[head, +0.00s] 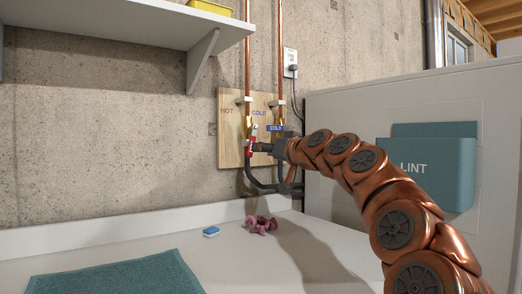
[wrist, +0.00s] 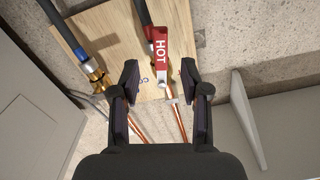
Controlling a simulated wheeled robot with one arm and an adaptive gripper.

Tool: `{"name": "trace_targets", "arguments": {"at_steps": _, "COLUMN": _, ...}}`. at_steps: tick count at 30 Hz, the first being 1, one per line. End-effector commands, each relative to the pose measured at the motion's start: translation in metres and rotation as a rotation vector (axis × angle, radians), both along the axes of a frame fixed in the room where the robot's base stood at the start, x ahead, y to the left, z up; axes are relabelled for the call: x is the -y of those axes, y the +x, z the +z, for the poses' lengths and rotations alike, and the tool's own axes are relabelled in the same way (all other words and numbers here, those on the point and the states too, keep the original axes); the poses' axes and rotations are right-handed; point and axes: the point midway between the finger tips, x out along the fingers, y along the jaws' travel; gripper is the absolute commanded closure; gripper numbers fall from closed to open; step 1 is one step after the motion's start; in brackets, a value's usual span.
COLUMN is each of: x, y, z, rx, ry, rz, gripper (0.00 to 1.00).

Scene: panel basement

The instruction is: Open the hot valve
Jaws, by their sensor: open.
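The hot valve's red lever (head: 249,152) is on the left copper pipe against a wooden board (head: 231,145) marked HOT and COLD. In the wrist view the red lever (wrist: 160,45), lettered HOT, lies roughly along the pipe and hose line, its pivot end nearest me. My gripper (wrist: 160,72) is open, with one finger on either side of the lever's pivot end. Gaps show between both fingers and the lever. In the head view my gripper (head: 262,148) is at the board just right of the hot valve and partly hides the fittings.
The cold valve (head: 279,127), brass with a blue COLD tag, stands close on the right. Dark hoses (head: 262,185) hang below. A white shelf (head: 140,22) is above left. A teal LINT bin (head: 430,175) is at right. A pink object (head: 261,225), sponge (head: 211,231) and towel (head: 115,278) lie on the counter.

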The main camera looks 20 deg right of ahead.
Motion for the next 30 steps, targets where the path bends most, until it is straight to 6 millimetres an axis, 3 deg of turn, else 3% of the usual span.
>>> {"name": "trace_targets", "arguments": {"at_steps": 12, "x": 0.012, "y": -0.035, "z": 0.002, "rx": 0.003, "ry": 0.002, "rz": -0.001, "gripper": 0.54}}
{"name": "trace_targets", "arguments": {"at_steps": 25, "x": 0.013, "y": -0.04, "z": 0.001, "rx": 0.004, "ry": 0.0, "rz": -0.001, "gripper": 0.54}}
{"name": "trace_targets", "arguments": {"at_steps": 30, "x": 0.014, "y": -0.039, "z": 0.009, "rx": 0.003, "ry": 0.0, "rz": -0.001, "gripper": 0.71}}
